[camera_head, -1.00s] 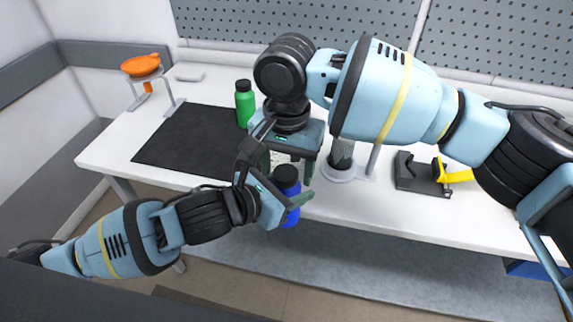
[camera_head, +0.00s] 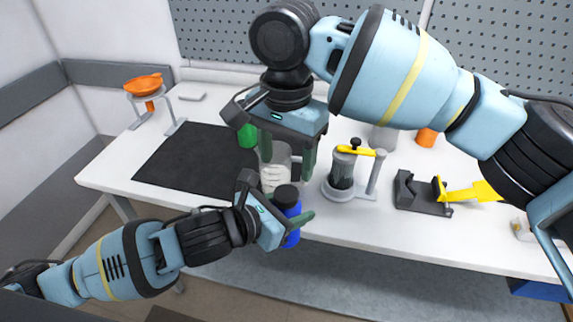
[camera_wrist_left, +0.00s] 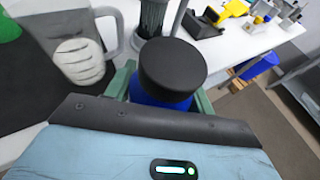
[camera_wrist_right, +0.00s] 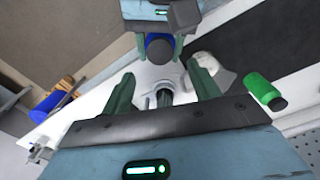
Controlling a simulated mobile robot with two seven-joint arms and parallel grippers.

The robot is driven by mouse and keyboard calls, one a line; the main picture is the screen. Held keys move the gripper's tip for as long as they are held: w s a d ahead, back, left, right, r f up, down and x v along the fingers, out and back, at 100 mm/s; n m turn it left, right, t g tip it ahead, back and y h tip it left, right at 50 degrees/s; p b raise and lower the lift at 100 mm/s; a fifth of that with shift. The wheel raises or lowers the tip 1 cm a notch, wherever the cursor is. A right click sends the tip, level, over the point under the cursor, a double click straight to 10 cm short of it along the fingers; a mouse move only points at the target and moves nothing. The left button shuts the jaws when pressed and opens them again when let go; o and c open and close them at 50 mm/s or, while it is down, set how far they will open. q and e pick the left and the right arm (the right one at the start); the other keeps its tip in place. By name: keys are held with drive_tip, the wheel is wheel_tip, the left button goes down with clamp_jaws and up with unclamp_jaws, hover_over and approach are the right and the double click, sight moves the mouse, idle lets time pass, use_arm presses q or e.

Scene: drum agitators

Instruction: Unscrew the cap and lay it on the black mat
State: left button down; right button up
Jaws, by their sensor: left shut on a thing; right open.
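The blue bottle (camera_head: 291,238) stands upright in my left gripper (camera_head: 287,222), which is shut on its body. Its black cap (camera_head: 286,196) sits on top of it, and it also shows large in the left wrist view (camera_wrist_left: 172,68). My right gripper (camera_head: 287,168) is open and empty, above the cap and apart from it. In the right wrist view the cap (camera_wrist_right: 160,50) is beyond the open fingers, near the top. The black mat (camera_head: 190,165) lies flat on the left part of the table, with bare surface showing.
A clear jug (camera_head: 274,178) with pale contents stands behind the bottle. A green bottle (camera_head: 247,136) stands at the mat's right edge. A drum-like device with a yellow bar (camera_head: 341,172) and a dark fixture (camera_head: 423,193) are to the right. An orange bowl (camera_head: 148,83) sits on a stand at back left.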

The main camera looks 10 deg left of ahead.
sight(286, 193)
drive_tip(key=shift+r+m, duration=0.35)
drive_tip(key=shift+m, duration=0.05)
drive_tip(key=shift+f, duration=4.05)
drive_tip(key=shift+c, duration=0.3)
drive_tip(key=c, duration=1)
drive_tip(key=shift+n, duration=1.8)
drive_tip(key=o, duration=1.1)
